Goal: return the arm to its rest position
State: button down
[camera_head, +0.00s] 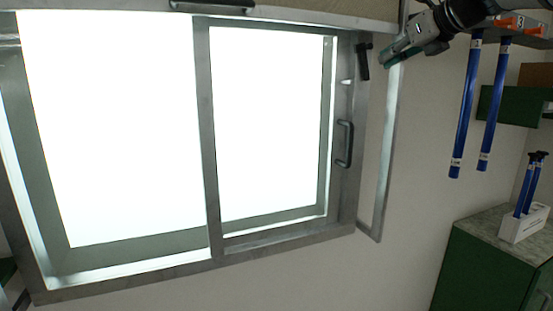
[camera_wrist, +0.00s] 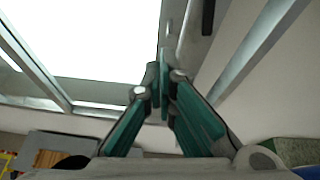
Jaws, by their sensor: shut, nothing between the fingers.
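My gripper (camera_head: 388,62) shows at the top of the head view, right of the window frame and beside its upper right corner. Its teal fingers are shut and empty. In the wrist view the two fingers (camera_wrist: 164,78) meet at their tips, with the bright window pane behind them. Part of my dark arm runs from the gripper to the top edge of the head view. Whether the fingers touch the frame behind them cannot be told.
A metal-framed window (camera_head: 213,140) with a dark handle (camera_head: 344,144) fills the left. An open metal-edged panel (camera_head: 387,150) stands out beside it. Blue rods (camera_head: 465,110) hang from a rack at upper right. A white holder (camera_head: 524,223) with blue rods stands on a green cabinet (camera_head: 490,265).

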jog(key=s+a+f+n+g+h, duration=0.1)
jog(key=s+a+f+n+g, duration=0.1)
jog(key=s+a+f+n, duration=0.55)
jog(key=s+a+f+n+g+h, duration=0.1)
jog(key=s+a+f+n+g, duration=0.15)
jog(key=s+f+n, duration=0.55)
jog(key=s+a+f+n+g+h, duration=0.1)
jog(key=s+f+n, duration=0.6)
jog(key=s, duration=0.4)
jog(key=s+f+n+g+h, duration=0.1)
jog(key=s+f+n, duration=0.7)
jog(key=s, duration=0.4)
jog(key=shift+a+f+h, duration=0.3)
jog(key=shift+a+f, duration=0.05)
jog(key=shift+f, duration=0.45)
jog(key=shift+n+g, duration=0.25)
